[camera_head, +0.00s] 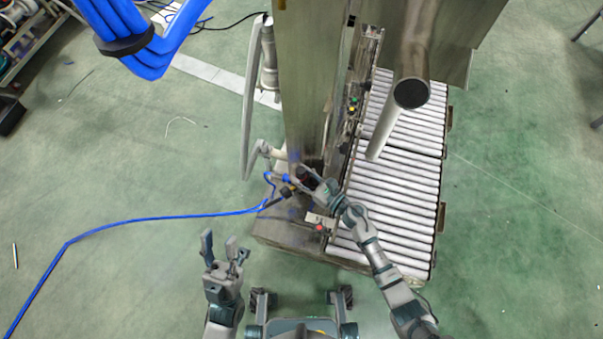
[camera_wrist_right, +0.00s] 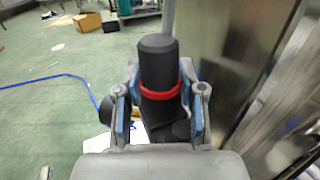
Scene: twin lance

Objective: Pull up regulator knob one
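The regulator knob (camera_wrist_right: 158,65) is a black upright cylinder with a red ring (camera_wrist_right: 160,90), seen in the right wrist view. My right gripper (camera_wrist_right: 160,75) has one finger on each side of it, close to its walls. I cannot tell whether the fingers touch it. In the head view my right gripper (camera_head: 310,182) is at the lower part of the steel column, and the knob is too small and covered to make out there. My left gripper (camera_head: 221,243) is open and empty, above the floor left of the machine.
A steel column (camera_head: 312,90) rises beside the knob; its shiny face is close on the right in the wrist view. A roller conveyor (camera_head: 392,200) lies right of it. A blue hose (camera_head: 150,218) runs across the green floor. The floor at left is mostly clear.

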